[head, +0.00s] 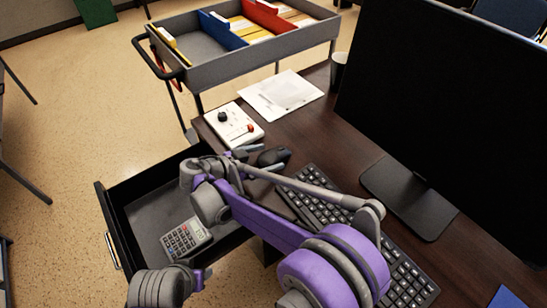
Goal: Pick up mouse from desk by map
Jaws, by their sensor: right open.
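A dark rounded object, which looks like the mouse (276,156), lies on the desk (330,140) just beyond the far end of the keyboard. My right gripper (252,157) is open beside the mouse, at its left, above the desk edge. My own arm partly covers this spot, so I cannot tell whether the fingers touch the mouse or lie around it. A grey and purple part of my other arm shows at the bottom left, but its gripper is not in view.
A black keyboard (405,283) lies under my right arm, with a monitor (445,100) behind. An open drawer (130,190) holds a calculator (185,238). A file cart (250,52) is beyond.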

